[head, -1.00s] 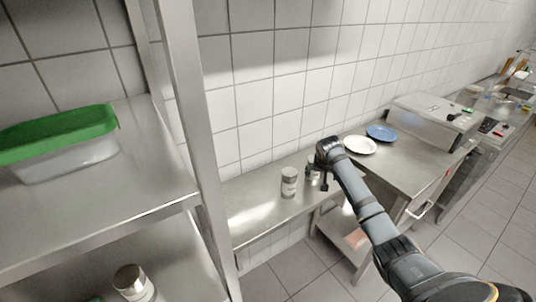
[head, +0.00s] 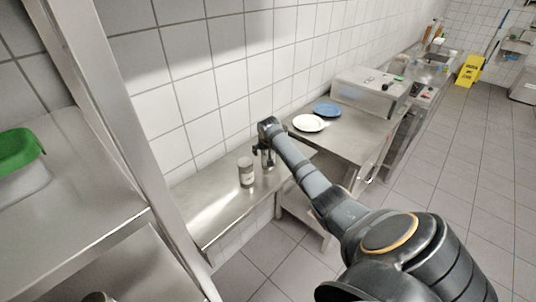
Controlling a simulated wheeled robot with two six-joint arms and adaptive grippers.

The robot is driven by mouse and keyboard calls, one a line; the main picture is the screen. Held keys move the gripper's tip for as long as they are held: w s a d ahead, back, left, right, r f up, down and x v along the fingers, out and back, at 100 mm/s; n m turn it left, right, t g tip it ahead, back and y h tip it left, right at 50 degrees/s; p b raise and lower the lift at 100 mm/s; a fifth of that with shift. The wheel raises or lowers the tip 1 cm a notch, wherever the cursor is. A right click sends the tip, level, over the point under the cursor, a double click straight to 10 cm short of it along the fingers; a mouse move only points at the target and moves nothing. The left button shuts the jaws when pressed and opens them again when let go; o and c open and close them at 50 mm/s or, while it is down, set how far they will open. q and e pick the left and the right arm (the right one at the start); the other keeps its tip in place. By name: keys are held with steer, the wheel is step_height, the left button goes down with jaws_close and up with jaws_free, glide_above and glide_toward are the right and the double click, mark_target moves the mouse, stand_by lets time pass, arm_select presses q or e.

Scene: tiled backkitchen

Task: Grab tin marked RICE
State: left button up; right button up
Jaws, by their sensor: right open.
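Two light tins stand upright on the low steel shelf by the tiled wall. The nearer tin (head: 246,173) is in full view with a darker label band, its lettering too small to read. The second tin (head: 268,160) is just behind and to its right, partly hidden by my right gripper. I cannot read which tin is marked RICE. My right gripper (head: 262,157) is open and points down at the second tin. I cannot tell whether its fingers touch the tin or are around it. My left gripper is out of view.
A steel rack post (head: 105,120) and shelves stand at the left, with a green-lidded box (head: 18,170) on one. A steel table (head: 345,140) beyond the tins holds a white plate (head: 308,123) and a blue plate (head: 328,110).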

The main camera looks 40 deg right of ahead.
steer(key=x, duration=0.2)
steer(key=shift+w+d+f, duration=0.15)
steer(key=shift+w+f, duration=0.05)
steer(key=shift+f, duration=0.1)
steer(key=shift+s+r, duration=0.1)
steer(key=shift+c, duration=1.2)
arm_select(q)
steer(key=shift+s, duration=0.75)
arm_select(e)
steer(key=c, duration=1.3)
